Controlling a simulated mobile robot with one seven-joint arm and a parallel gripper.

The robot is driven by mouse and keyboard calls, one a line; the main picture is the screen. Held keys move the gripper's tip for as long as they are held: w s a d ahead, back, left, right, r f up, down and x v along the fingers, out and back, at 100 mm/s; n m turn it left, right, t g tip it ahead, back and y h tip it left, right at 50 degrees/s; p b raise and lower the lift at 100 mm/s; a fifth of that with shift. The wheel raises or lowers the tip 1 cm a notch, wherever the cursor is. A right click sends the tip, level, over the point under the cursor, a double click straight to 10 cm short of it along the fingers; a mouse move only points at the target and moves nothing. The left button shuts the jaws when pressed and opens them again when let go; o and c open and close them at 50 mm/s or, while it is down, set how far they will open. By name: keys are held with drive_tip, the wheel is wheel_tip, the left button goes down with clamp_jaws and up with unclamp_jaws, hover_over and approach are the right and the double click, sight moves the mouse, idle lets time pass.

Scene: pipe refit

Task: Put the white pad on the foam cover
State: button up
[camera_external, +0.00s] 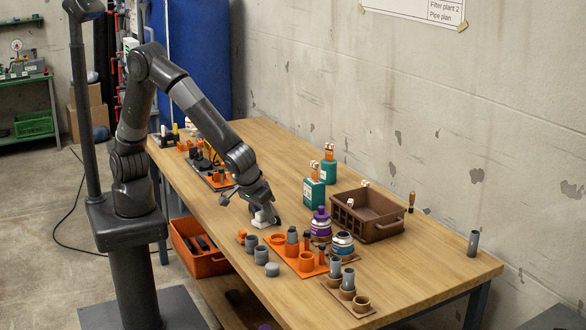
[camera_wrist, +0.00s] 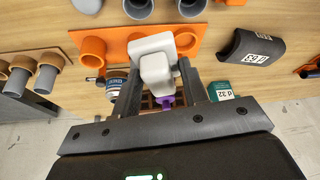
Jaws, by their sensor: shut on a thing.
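The white pad (camera_wrist: 152,45) is a pale block with rounded edges, held between the two dark fingers of my gripper (camera_wrist: 158,72) in the wrist view. In the external view the white pad (camera_external: 262,221) shows at the end of my gripper (camera_external: 262,208), low over the table; whether it touches the wood is unclear. A dark grey curved shell with a white "63" label, which looks like the foam cover (camera_wrist: 250,47), lies on the table to the right of the pad in the wrist view, apart from it. I cannot clearly pick out this shell in the external view.
An orange board (camera_external: 283,249) with pipe fittings stands near my gripper. Grey pipe pieces (camera_external: 272,269) are beside it. A purple-topped bottle (camera_external: 321,226), teal bottles (camera_external: 314,194) and a brown crate (camera_external: 381,218) stand towards the wall. The table's front right corner is mostly clear.

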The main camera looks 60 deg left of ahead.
drive_tip(key=w+a+r+n+g+y, duration=0.1)
drive_tip(key=a+r+n+g+y, duration=0.1)
drive_tip(key=a+n, duration=0.6)
drive_tip(key=w+a+r+n+g+y, duration=0.1)
drive_tip(key=a+n+g, duration=0.1)
drive_tip(key=a+n, duration=0.65)
drive_tip(key=shift+m, duration=0.75)
drive_tip(key=w+a+f, duration=0.2)
drive_tip(key=w, duration=0.1)
drive_tip(key=w+a+f, duration=0.2)
drive_tip(key=w+a, duration=0.1)
drive_tip(key=w+a+f, duration=0.2)
drive_tip(key=w+a, duration=0.1)
drive_tip(key=shift+w+a+f, duration=0.1)
drive_tip(key=shift+w+f, duration=0.05)
drive_tip(key=shift+f, duration=2.1)
drive_tip(key=o, duration=1)
drive_tip(key=shift+f, duration=0.1)
drive_tip(key=shift+c, duration=0.2)
